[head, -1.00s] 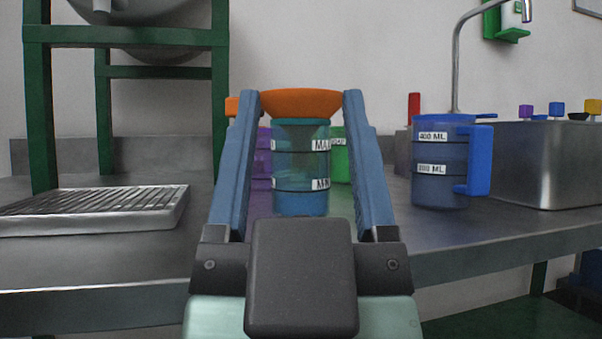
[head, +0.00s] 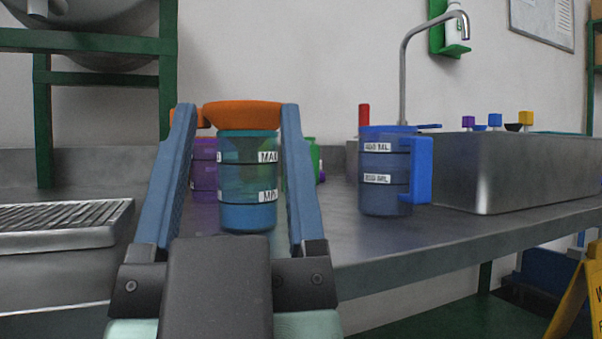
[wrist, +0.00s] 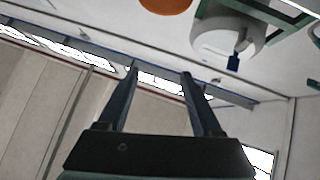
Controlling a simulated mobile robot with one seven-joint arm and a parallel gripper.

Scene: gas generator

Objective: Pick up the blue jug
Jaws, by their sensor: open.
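The blue jug (head: 383,190) stands upright on the metal counter in the head view, right of my gripper. It is see-through dark blue with white volume labels, and its bright blue handle (head: 420,170) faces right. My gripper (head: 236,112) is open in the head view, its blue fingers pointing up and away. Nothing is held, and it is apart from the jug. In the wrist view my gripper (wrist: 160,72) also shows open and empty, facing walls and ceiling. The jug cannot be made out in that view.
A teal container (head: 247,215) with an orange funnel (head: 242,114) appears between my fingers, farther back. A purple jug (head: 204,170) and a green one (head: 314,155) are partly hidden behind. A metal sink box (head: 530,170) stands right of the blue jug, a grated tray (head: 60,225) at left.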

